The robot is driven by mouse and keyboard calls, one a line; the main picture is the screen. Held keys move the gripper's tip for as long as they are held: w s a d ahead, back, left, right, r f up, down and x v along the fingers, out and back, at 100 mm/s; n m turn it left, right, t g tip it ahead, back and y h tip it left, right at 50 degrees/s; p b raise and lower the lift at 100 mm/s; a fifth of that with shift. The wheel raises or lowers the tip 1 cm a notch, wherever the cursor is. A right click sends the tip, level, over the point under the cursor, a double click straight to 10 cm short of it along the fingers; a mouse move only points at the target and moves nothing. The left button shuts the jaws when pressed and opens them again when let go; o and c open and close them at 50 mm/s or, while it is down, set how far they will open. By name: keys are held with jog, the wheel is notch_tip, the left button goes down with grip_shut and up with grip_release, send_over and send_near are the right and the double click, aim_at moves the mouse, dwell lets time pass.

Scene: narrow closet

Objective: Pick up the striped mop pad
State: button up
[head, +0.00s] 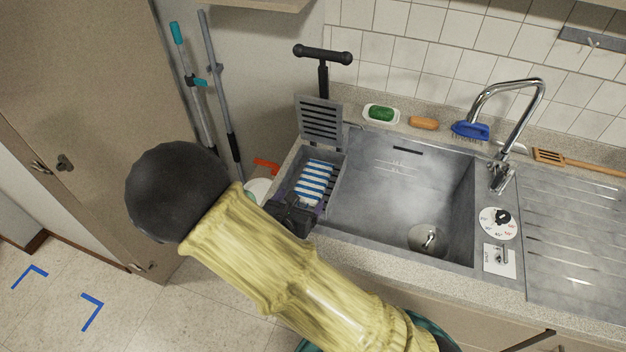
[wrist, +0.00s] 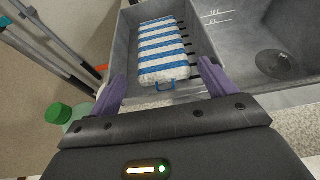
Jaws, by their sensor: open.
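The striped mop pad (head: 315,183) is blue and white and lies in a small grey basket (head: 341,187) at the left end of the sink. In the wrist view the pad (wrist: 163,50) lies lengthwise on the slotted floor of the basket (wrist: 206,47), with a small blue loop at its near end. My gripper (head: 292,212) is at the near edge of the basket. In the wrist view its purple fingers (wrist: 162,85) are spread wide, empty, on either side of and nearer than the pad's near end. My arm hides part of the counter front.
A grey slotted panel (head: 320,122) stands upright behind the basket. The sink basin (head: 400,190) to the right is empty. A faucet (head: 510,100), green soap (head: 381,114), orange sponge (head: 424,123) and blue brush (head: 470,130) are behind it. Poles (head: 222,100) lean at left.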

aim_at(309, 190)
jog(key=shift+w+f, duration=0.1)
jog(key=shift+w, duration=0.1)
jog(key=p+x, duration=0.1)
jog(key=x, duration=0.4)
jog(key=shift+w+d, duration=0.1)
jog(key=shift+d, duration=0.1)
jog(key=shift+c, duration=0.2)
dwell(0.3)
jog(key=c, duration=0.8)
